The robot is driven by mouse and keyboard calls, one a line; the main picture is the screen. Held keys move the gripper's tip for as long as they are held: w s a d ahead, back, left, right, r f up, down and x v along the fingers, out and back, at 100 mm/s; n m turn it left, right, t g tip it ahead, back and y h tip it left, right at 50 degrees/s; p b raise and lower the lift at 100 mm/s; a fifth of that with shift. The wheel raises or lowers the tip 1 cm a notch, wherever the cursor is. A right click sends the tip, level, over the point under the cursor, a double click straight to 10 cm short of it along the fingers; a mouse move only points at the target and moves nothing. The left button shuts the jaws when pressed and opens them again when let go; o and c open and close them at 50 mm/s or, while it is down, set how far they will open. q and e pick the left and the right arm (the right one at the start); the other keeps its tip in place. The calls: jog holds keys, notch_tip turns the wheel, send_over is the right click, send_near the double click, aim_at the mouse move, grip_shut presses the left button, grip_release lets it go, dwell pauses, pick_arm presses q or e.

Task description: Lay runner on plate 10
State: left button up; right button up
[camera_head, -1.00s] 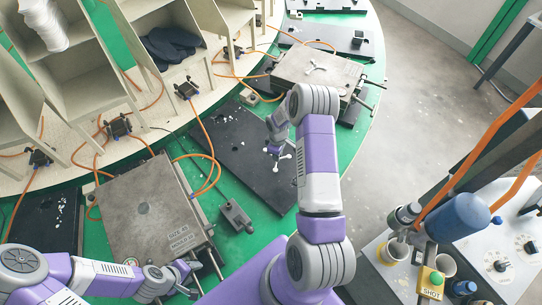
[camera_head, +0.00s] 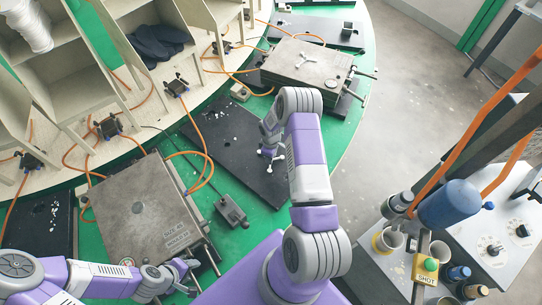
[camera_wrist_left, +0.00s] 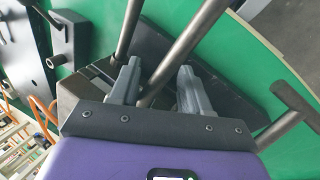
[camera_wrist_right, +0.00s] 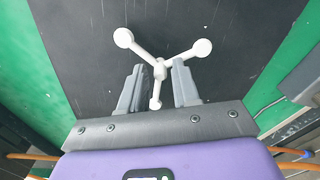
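The runner (camera_wrist_right: 160,68) is a white three-armed piece with round knobs at its ends. It is at the black plate (camera_wrist_right: 95,60) in the right wrist view; whether it rests on the plate or just above is hard to tell. In the head view the runner (camera_head: 271,154) is small, over the plate's right part. No plate number is readable. My right gripper (camera_wrist_right: 157,66) straddles the runner's hub, fingers apart with gaps on both sides. My left gripper (camera_head: 190,275) is open beside the handle rods of the near grey mould (camera_head: 140,205); a rod (camera_wrist_left: 185,55) passes between its fingers.
A second grey mould (camera_head: 310,62) with a Y-shaped mark stands at the back. Beige shelves (camera_head: 60,70) with orange cables line the left. A small dark block (camera_head: 232,211) lies between plate and near mould. A side bench (camera_head: 480,230) with cups and a blue cylinder is right.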

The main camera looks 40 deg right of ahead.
pick_arm(q)
jog(key=shift+a, duration=0.1)
pick_arm(e)
jog(key=shift+o, duration=0.4)
jog(key=shift+r, duration=0.1)
pick_arm(q)
jog(key=shift+r, duration=0.2)
pick_arm(e)
jog(key=shift+r, duration=0.15)
pick_arm(q)
notch_tip(320, 180, up, 6)
jog(key=p, duration=0.6)
jog(key=shift+p, duration=0.3)
pick_arm(e)
notch_tip(320, 180, up, 12)
jog(key=s+a+f+m+y, duration=0.2)
jog(key=s+a, duration=0.1)
jog(key=a, duration=0.8)
jog(key=s+a+f+m+y, duration=0.1)
jog(key=s+a+m, duration=0.15)
jog(key=a, duration=0.75)
jog(key=s+a+r+m+y, duration=0.1)
jog(key=s+a+r+m, duration=0.1)
jog(key=s+a, duration=0.7)
jog(key=shift+s+a+m+t, duration=0.3)
jog(key=shift+s+a+m, duration=0.1)
jog(key=shift+s+m, duration=0.6)
